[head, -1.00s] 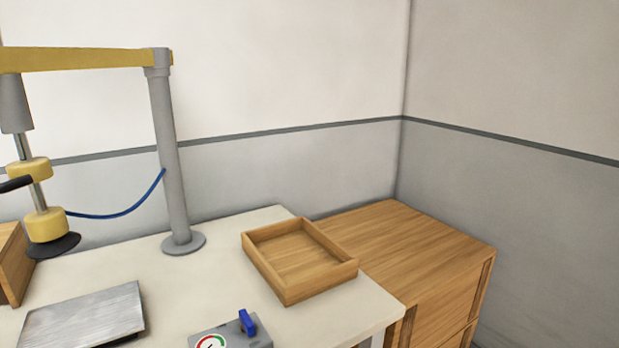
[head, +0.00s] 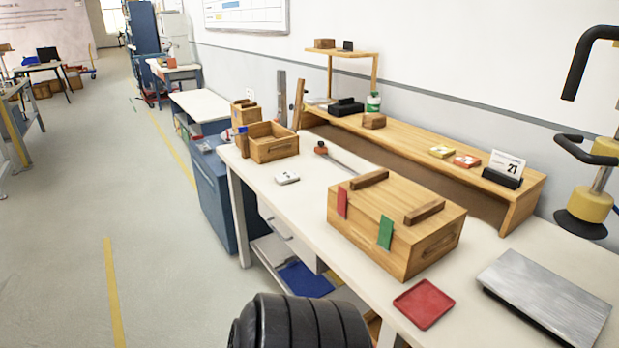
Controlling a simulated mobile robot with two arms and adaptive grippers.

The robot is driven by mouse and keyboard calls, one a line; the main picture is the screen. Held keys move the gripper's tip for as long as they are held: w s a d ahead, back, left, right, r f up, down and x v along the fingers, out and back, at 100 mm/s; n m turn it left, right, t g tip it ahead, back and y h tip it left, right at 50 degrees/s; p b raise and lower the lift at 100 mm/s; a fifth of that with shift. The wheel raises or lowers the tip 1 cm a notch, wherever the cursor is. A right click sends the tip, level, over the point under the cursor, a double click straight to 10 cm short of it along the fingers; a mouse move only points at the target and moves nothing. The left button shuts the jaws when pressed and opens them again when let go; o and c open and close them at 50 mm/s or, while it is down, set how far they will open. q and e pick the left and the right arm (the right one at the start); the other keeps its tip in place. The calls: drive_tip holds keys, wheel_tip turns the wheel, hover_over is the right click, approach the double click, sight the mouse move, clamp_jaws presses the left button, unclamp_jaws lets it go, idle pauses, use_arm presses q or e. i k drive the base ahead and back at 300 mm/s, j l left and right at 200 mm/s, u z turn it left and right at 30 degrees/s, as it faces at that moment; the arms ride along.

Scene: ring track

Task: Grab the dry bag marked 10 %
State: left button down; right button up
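I see no dry bag marked 10 % that I can make out in the head view. A closed wooden box (head: 402,258) with wooden bars on its lid and a red and a green tag on its front stands on the white workbench (head: 318,178). An open wooden tray (head: 274,151) stands at the bench's far left end, and what lies inside it is hidden. Neither of my grippers is in view.
A red tray (head: 423,303) and a metal plate (head: 545,295) lie on the bench at the right. A vacuum lifter (head: 583,207) hangs at the right edge. A wooden shelf (head: 400,135) runs along the wall. The floor (head: 90,210) at the left is clear.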

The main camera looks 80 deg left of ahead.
sight(289, 177)
drive_tip(key=u, duration=2.8)
drive_tip(key=i+j+z, duration=0.1)
drive_tip(key=z, duration=0.75)
drive_tip(key=i+j+z, duration=0.2)
drive_tip(key=j, duration=0.2)
drive_tip(key=i+j+z, duration=0.2)
drive_tip(key=j, duration=0.2)
drive_tip(key=i+j+z, duration=0.2)
drive_tip(key=j, duration=0.2)
drive_tip(key=j+z, duration=0.2)
drive_tip(key=j, duration=0.25)
drive_tip(key=j+z, duration=0.2)
drive_tip(key=j, duration=0.25)
drive_tip(key=i, duration=0.05)
